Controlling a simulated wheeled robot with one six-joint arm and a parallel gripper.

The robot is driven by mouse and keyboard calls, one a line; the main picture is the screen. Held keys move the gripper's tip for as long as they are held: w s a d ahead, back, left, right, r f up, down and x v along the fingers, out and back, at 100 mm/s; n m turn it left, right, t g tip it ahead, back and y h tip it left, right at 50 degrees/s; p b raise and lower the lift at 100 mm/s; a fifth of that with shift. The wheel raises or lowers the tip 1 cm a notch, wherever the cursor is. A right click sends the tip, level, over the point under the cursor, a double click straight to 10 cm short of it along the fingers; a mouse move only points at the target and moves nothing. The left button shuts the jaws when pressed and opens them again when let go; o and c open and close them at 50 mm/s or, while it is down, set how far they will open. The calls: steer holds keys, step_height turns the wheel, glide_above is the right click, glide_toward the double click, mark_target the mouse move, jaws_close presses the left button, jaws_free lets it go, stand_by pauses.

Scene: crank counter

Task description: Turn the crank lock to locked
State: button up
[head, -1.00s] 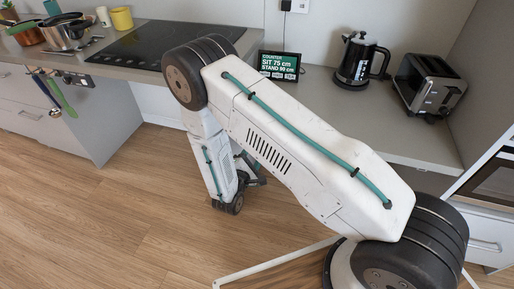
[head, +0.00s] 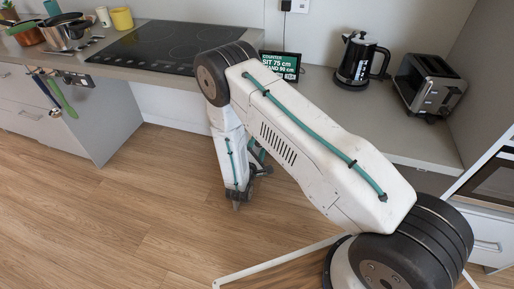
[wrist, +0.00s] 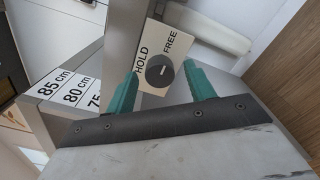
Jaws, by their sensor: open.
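The crank lock shows in the wrist view as a round dark knob (wrist: 159,71) on a cream plate (wrist: 176,39) printed HOLD on the left and FREE on the right. Where the knob points is too small to read surely. My gripper (wrist: 161,73) is open, its two teal fingers one on each side of the knob in the picture. Whether they touch it I cannot tell. In the head view my gripper (head: 240,198) hangs low in front of the counter, and my own arm hides the lock.
A height scale (wrist: 76,90) marked 85, 80 and 75 cm stands left of the plate in the wrist view. In the head view, a display (head: 279,66), kettle (head: 361,60) and toaster (head: 430,87) stand on the counter (head: 330,105). The wooden floor at left is clear.

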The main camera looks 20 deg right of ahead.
steer(key=c, duration=1)
steer(key=shift+n, duration=0.3)
steer(key=n, duration=0.3)
steer(key=shift+n, duration=0.4)
steer(key=n, duration=0.4)
steer(key=shift+n, duration=0.3)
steer(key=n, duration=0.4)
steer(key=shift+n, duration=2.4)
